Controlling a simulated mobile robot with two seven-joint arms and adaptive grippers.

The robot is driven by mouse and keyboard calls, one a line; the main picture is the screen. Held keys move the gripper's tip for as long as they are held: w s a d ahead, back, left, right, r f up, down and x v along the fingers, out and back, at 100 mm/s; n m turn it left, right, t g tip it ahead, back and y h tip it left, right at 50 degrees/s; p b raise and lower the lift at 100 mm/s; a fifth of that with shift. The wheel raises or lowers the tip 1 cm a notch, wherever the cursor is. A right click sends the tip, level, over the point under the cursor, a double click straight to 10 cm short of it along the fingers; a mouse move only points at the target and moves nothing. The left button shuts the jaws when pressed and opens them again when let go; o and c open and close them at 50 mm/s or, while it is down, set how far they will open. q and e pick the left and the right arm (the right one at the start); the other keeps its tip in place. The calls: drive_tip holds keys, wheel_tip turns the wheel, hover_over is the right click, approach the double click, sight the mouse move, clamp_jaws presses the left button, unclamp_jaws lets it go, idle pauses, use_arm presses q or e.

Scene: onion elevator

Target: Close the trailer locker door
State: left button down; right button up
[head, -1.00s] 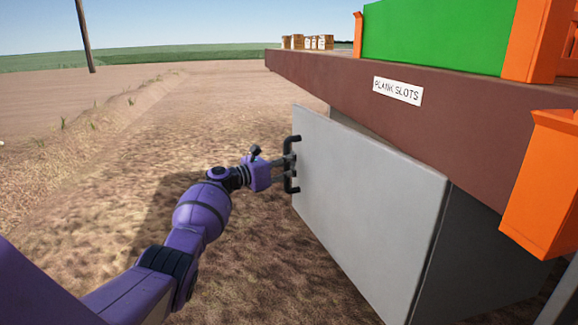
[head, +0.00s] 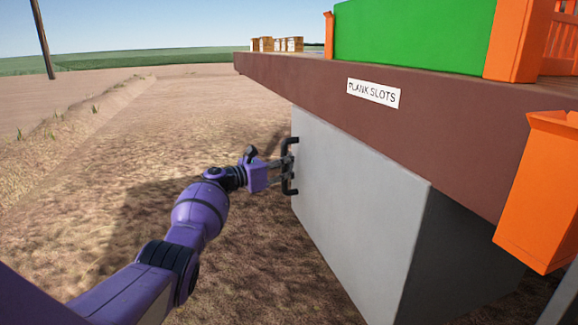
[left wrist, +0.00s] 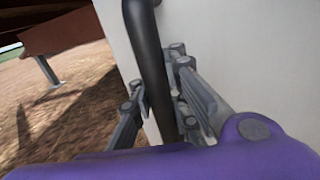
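The locker door (head: 355,205) is a grey panel under the trailer deck. Its front face now lies in line with the grey locker body (head: 455,255), and I see no gap along its top or near edge. The black handle (head: 287,186) is a vertical bar near the door's far edge. My left gripper (head: 284,163) is at this handle, with its fingers on either side of the bar. In the left wrist view, the bar (left wrist: 152,60) runs between the fingers (left wrist: 160,95), close against them. My right gripper is not in view.
The brown trailer deck (head: 400,130) overhangs the locker and carries a "PLANK SLOTS" label (head: 373,93), a green panel (head: 415,35) and orange parts. An orange bracket (head: 540,195) hangs at the near right. Open dirt ground (head: 130,150) lies to the left.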

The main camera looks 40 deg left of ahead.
use_arm(q)
drive_tip(key=shift+d+f, duration=0.3)
drive_tip(key=shift+f, duration=0.05)
drive_tip(key=c, duration=1.9)
unclamp_jaws()
drive_tip(key=shift+w+d+r, duration=0.1)
drive_tip(key=shift+r, duration=0.15)
drive_tip(key=v, duration=1.2)
drive_tip(key=shift+a, duration=0.25)
drive_tip(key=s+a, duration=0.2)
drive_tip(key=s+a+b, duration=0.1)
drive_tip(key=a, duration=0.1)
drive_tip(key=s+a, duration=0.2)
drive_tip(key=a, duration=0.1)
drive_tip(key=shift+s+b, duration=0.35)
drive_tip(key=shift+b, duration=0.05)
